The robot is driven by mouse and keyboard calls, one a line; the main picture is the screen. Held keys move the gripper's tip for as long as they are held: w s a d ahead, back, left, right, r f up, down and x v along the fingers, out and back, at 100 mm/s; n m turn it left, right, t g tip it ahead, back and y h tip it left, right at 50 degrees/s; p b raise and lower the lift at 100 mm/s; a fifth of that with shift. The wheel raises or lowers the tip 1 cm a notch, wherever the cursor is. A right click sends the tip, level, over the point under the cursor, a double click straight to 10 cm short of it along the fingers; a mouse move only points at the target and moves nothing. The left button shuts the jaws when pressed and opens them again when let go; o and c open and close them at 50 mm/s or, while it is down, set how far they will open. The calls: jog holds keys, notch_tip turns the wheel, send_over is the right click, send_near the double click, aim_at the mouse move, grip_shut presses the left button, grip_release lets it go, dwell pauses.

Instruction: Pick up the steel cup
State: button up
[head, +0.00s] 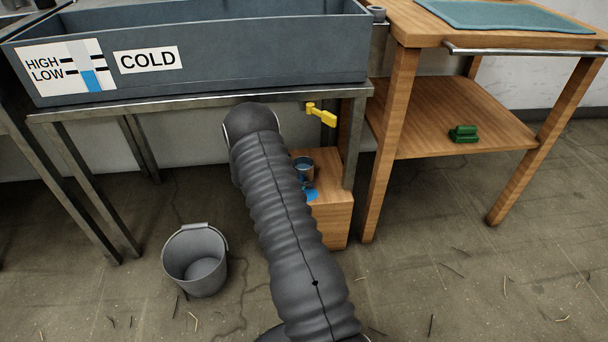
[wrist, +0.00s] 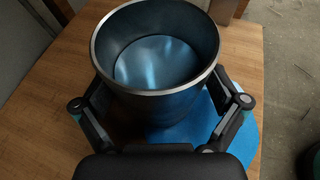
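The steel cup (head: 303,164) is at the low wooden block under the trough in the head view. In the wrist view the steel cup (wrist: 155,88) is large and near, its round rim upward, its inside bluish. My gripper (wrist: 158,82) has one finger on each side of the cup, close against its wall. I cannot tell whether the fingers press on it. The cup's base is hidden, so I cannot tell whether it rests on the block. A flat blue patch (wrist: 205,125) lies on the wood partly below the cup; it also shows in the head view (head: 311,194).
The wooden block (head: 334,217) stands under the grey trough (head: 200,50), marked COLD. A yellow tap handle (head: 322,115) hangs above the block. A grey bucket (head: 195,260) is on the floor at left. A wooden table (head: 400,130) stands right, with a green object (head: 463,134) on its shelf.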

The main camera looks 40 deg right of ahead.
jog(key=c, duration=1.2)
jog(key=shift+o, duration=0.2)
jog(key=shift+r, duration=0.15)
notch_tip(320, 180, up, 10)
jog(key=shift+f, duration=0.2)
